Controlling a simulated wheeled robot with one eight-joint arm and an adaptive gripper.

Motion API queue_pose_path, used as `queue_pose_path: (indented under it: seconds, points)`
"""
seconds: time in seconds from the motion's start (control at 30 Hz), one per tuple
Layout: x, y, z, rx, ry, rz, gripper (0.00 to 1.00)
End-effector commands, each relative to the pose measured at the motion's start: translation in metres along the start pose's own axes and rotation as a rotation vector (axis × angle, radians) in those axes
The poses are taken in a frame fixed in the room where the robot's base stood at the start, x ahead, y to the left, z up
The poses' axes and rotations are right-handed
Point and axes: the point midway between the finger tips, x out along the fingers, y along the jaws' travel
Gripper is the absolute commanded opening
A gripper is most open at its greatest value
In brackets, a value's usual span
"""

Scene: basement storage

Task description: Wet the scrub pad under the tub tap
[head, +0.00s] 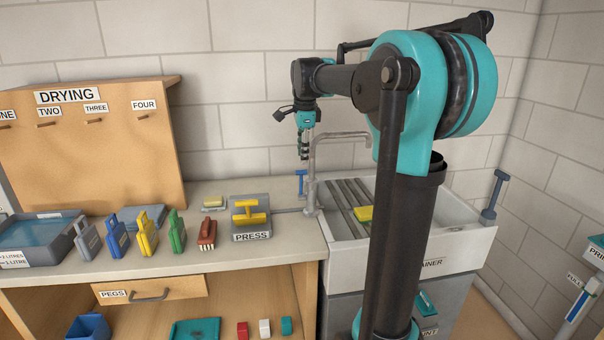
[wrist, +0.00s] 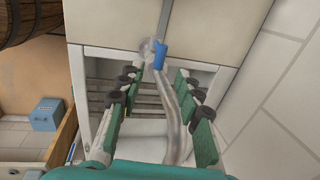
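A yellow block (head: 363,213), likely the scrub pad, lies on the dark slats inside the white tub (head: 455,245). The grey tub tap (head: 340,135) arches over the tub's left side; no water shows. Its blue handle (head: 300,180) stands at the tap's left. My gripper (head: 303,155) points down above that handle, left of the spout, and holds nothing. In the wrist view my gripper (wrist: 158,75) has its fingers apart, with the blue handle (wrist: 159,55) and the tap pipe (wrist: 172,105) showing between them.
A second pale yellow pad (head: 213,202) lies on the counter behind a grey PRESS tray (head: 250,225) with a yellow handle. A DRYING board (head: 90,150) stands behind. My arm hides part of the tub.

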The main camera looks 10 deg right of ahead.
Motion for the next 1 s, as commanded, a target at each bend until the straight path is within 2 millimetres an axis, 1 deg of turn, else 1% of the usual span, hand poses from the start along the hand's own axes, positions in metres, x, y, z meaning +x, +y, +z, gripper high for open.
queue_pose_path:
  seconds: [0.03, 0.2, 0.4, 0.5, 0.6, 0.87, 1.0]
  points:
    - [0.011, -0.001, 0.0, 0.0, 0.0, 0.0, 0.35]
    - [0.043, 0.0, 0.0, 0.0, 0.0, 0.0, 0.35]
    - [0.07, 0.0, 0.0, -0.001, 0.0, 0.0, 0.35]
    - [0.077, 0.0, 0.0, -0.001, 0.0, 0.0, 0.35]
    - [0.08, 0.0, 0.0, -0.001, 0.0, 0.0, 0.35]
    - [0.081, 0.0, 0.0, -0.001, 0.0, 0.0, 0.35]
    - [0.081, 0.0, 0.0, -0.001, 0.0, 0.0, 0.17]
